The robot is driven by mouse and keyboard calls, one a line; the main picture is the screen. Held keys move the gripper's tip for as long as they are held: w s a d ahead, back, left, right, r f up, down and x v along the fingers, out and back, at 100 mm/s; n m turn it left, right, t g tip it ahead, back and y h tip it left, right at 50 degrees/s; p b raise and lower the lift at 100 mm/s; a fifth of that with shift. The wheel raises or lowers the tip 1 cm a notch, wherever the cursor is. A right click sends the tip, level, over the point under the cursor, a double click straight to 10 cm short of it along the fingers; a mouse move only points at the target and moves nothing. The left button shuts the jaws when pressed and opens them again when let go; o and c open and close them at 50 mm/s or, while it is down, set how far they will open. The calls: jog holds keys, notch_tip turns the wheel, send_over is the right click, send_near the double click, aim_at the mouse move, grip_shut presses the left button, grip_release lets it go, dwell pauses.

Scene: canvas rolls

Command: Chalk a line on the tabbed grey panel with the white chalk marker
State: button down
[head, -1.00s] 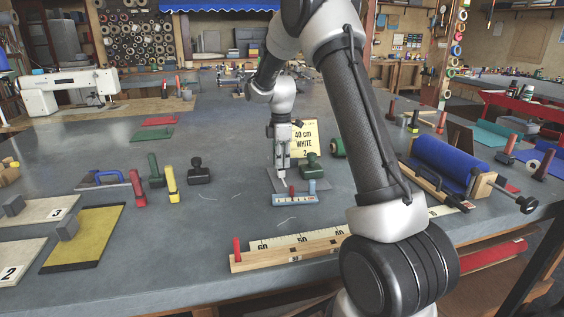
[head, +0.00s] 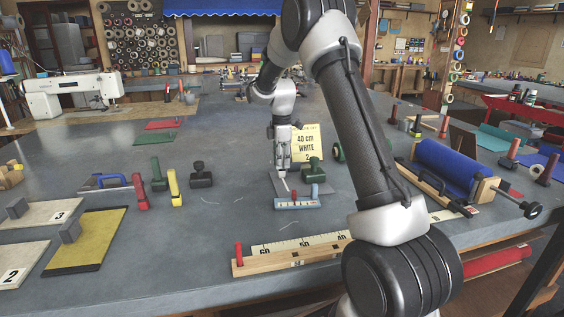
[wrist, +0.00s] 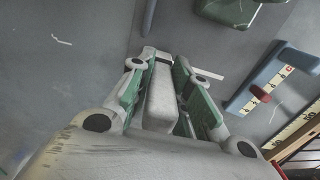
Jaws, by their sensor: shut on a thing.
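My gripper (head: 281,150) is shut on the white chalk marker (head: 282,170), which points down over the grey panel (head: 314,189) in the head view. In the wrist view the marker (wrist: 160,97) is a pale bar between the green-and-white fingers of my gripper (wrist: 158,62). Its tip is at or just above the panel; I cannot tell if it touches. A short white stroke (wrist: 206,73) shows on the grey surface right of the fingers in the wrist view. The panel's tab is not clear to me.
A blue scale block (head: 297,203) lies just in front of the panel. A long wooden ruler (head: 290,254) lies nearer.

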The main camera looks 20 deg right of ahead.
jog(key=shift+r, duration=3.5)
jog(key=shift+r, duration=0.1)
